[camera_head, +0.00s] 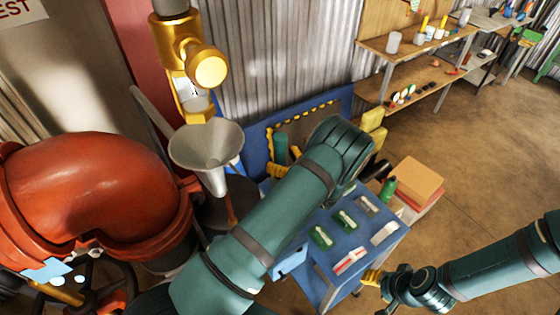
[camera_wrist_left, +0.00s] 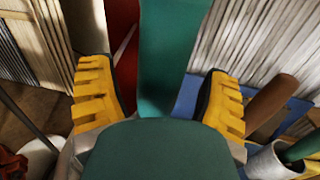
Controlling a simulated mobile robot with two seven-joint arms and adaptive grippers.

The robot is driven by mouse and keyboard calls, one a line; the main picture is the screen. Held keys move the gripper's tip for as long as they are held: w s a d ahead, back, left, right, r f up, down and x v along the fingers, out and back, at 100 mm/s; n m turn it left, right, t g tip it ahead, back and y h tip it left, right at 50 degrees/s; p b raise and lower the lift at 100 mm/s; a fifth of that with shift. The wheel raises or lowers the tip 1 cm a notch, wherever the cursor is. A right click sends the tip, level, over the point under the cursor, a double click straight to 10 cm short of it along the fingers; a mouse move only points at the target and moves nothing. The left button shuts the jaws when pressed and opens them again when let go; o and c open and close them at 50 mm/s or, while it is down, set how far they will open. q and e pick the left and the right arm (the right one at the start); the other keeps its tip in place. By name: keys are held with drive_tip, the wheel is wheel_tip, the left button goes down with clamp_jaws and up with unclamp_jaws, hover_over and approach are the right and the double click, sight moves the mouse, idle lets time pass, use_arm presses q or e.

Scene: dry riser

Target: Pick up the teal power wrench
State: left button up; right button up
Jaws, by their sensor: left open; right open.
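A teal upright shape, which looks like the power wrench (camera_head: 280,147), stands beside the blue board in the head view, partly hidden by my left arm. In the left wrist view the teal wrench (camera_wrist_left: 172,50) rises between the two yellow fingers, its lower part hidden. My left gripper (camera_head: 286,161) is mostly hidden behind my arm in the head view. It is open in the left wrist view (camera_wrist_left: 160,98), with a finger on each side of the teal shape and gaps between. My right gripper (camera_head: 371,277) is open beside the cart, low at right, apart from the wrench.
A blue cart (camera_head: 347,243) carries green and white items. A grey funnel (camera_head: 205,150) and a red pipe (camera_head: 100,195) stand at left. An orange box (camera_head: 417,180) and green bottle (camera_head: 389,189) are at right. Shelves (camera_head: 400,45) line the wall; floor is free at far right.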

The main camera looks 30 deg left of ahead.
use_arm(q)
drive_tip(key=shift+w+a, duration=0.1)
drive_tip(key=shift+a, duration=0.2)
clamp_jaws()
drive_tip(key=shift+r, duration=0.1)
